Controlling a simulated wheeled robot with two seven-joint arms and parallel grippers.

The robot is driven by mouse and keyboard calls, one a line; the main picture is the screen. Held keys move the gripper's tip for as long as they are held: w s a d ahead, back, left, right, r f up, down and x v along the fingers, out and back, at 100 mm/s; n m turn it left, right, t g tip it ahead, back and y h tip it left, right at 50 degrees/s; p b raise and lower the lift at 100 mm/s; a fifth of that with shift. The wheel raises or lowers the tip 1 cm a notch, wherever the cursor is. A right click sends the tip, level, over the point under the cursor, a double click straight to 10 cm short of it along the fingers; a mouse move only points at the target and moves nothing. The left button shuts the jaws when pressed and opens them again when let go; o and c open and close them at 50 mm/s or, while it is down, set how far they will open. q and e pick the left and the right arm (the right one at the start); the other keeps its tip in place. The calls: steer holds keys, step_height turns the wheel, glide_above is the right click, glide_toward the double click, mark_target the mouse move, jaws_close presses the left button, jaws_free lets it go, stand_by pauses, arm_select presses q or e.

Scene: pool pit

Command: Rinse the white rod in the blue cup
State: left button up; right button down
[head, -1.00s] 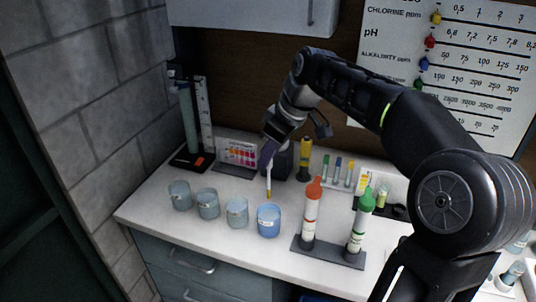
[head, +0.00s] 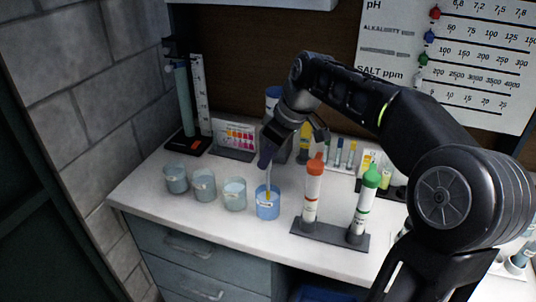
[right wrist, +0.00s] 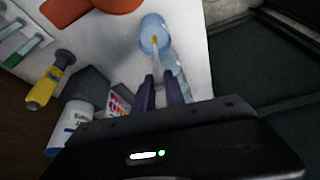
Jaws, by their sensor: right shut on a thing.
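The blue cup (head: 267,208) stands at the right end of a row of cups near the counter's front edge. It also shows in the right wrist view (right wrist: 150,24). My right gripper (head: 266,157) is above the cup, shut on the upper part of the white rod (head: 268,178). The rod points down, slightly tilted, and its yellow tip appears within the cup's mouth. In the right wrist view the purple fingers (right wrist: 162,82) flank the rod, and its yellow tip (right wrist: 155,39) shows against the cup's opening. How deep the tip sits I cannot tell. My left gripper is not in view.
Several paler cups (head: 204,185) stand left of the blue cup. Close on its right is a grey rack (head: 330,236) with an orange-capped tube (head: 313,190) and a green-capped tube (head: 364,208). A colour card (head: 236,138) and bottles stand behind.

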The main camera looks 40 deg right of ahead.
mark_target(268, 170)
steer(key=shift+f+b, duration=0.5)
steer(key=shift+f, duration=0.45)
steer(key=shift+f+b, duration=0.95)
steer(key=shift+f, duration=0.2)
steer(key=shift+r, duration=0.1)
stand_by(0.6)
step_height(268, 170, up, 6)
steer(key=p, duration=0.4)
steer(key=shift+f+p, duration=0.2)
steer(key=shift+p, duration=0.15)
steer(key=shift+r+p, duration=1.85)
steer(key=shift+r, duration=0.45)
